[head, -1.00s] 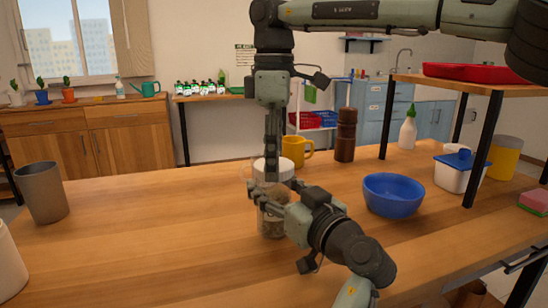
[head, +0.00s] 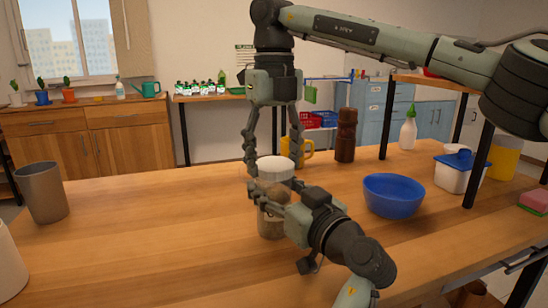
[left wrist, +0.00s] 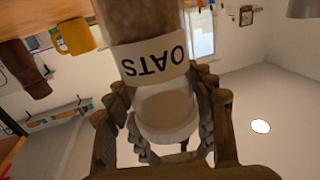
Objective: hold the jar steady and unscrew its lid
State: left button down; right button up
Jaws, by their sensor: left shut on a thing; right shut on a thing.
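The jar (head: 271,226) is clear, upright and has brown contents, with a white lid (head: 275,164) on top. My left gripper (head: 268,191) comes from the front and is shut around the jar's body below the lid. My right gripper (head: 273,158) points down from above, its two fingers on either side of the lid, shut on it. In the left wrist view the jar appears upside down with its OATS label (left wrist: 155,62), and the pale lid (left wrist: 166,130) lies beyond the dark fingers. I cannot tell whether a gap exists between lid and jar.
A yellow mug (head: 300,148) and a brown pepper mill (head: 346,136) stand behind the jar. A blue bowl (head: 393,195) and a white tub with a blue lid (head: 459,174) are to the right. A grey cup (head: 42,191) is far left. The table (head: 150,225) left of the jar is clear.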

jog(key=n, duration=1.5)
jog(key=shift+n, duration=0.4)
jog(key=n, duration=0.7)
jog(key=shift+n, duration=0.3)
jog(key=n, duration=0.6)
jog(key=shift+r, duration=0.25)
jog(key=shift+r, duration=0.9)
